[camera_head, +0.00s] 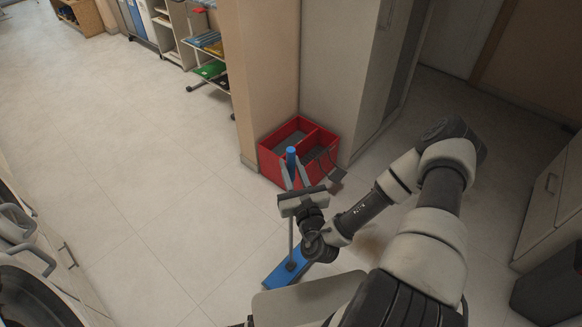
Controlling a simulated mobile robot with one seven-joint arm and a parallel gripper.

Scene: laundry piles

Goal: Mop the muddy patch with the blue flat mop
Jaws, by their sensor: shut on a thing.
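The blue flat mop has a blue grip end (291,156) that sticks up between my gripper's fingers. Its flat blue head (288,268) rests on or close to the floor below, partly hidden behind my arm. My gripper (294,176) is shut on the mop's handle, which stands nearly upright. A faint brownish patch (369,243) shows on the floor to the right of the mop head. My arm covers part of it, so its full extent is hidden.
A red divided crate (270,164) stands against the wall corner just behind my gripper. A shelf with folded cloths (212,70) is at the back. Washing machines (30,265) line the left edge, and a cabinet (548,205) stands at right. The left floor is clear.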

